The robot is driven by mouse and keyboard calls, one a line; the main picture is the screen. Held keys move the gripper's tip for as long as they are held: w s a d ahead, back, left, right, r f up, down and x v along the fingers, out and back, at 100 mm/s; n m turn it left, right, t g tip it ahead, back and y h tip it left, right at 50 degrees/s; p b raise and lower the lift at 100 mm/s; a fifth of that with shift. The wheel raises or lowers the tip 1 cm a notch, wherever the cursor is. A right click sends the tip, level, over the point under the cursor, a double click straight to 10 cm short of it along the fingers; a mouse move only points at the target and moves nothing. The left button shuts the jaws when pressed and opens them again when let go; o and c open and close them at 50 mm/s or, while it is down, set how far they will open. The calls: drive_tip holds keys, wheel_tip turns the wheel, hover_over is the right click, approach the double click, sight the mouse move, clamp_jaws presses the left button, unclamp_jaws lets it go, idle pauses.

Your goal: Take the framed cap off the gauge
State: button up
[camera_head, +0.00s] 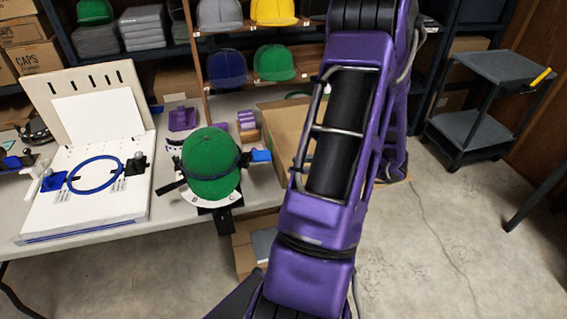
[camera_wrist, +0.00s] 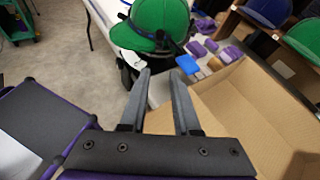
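A green cap (camera_head: 211,150) sits in a dark frame band (camera_head: 205,177) on the gauge, whose white curved plate (camera_head: 228,192) shows below it at the table's front edge. A blue clip (camera_head: 261,156) sticks out at the band's right. In the wrist view the green cap (camera_wrist: 160,14) is at the top, with the dark band (camera_wrist: 160,38) around it and the blue clip (camera_wrist: 187,64) below. My gripper (camera_wrist: 160,74) is open and empty, its fingertips short of the cap and apart from it. In the head view my gripper is not visible.
An open cardboard box (camera_head: 275,120) stands right of the gauge; it fills the right of the wrist view (camera_wrist: 240,110). A white board with a blue hoop (camera_head: 95,175) lies left. Shelves of caps (camera_head: 273,62) stand behind. A grey cart (camera_head: 480,105) is at right; floor before it is clear.

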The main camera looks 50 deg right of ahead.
sight(248, 165)
drive_tip(key=x, duration=1.6)
drive_tip(key=shift+w+a+f, duration=0.25)
drive_tip(key=shift+w, duration=0.05)
clamp_jaws()
drive_tip(key=shift+r, duration=0.1)
idle(0.6)
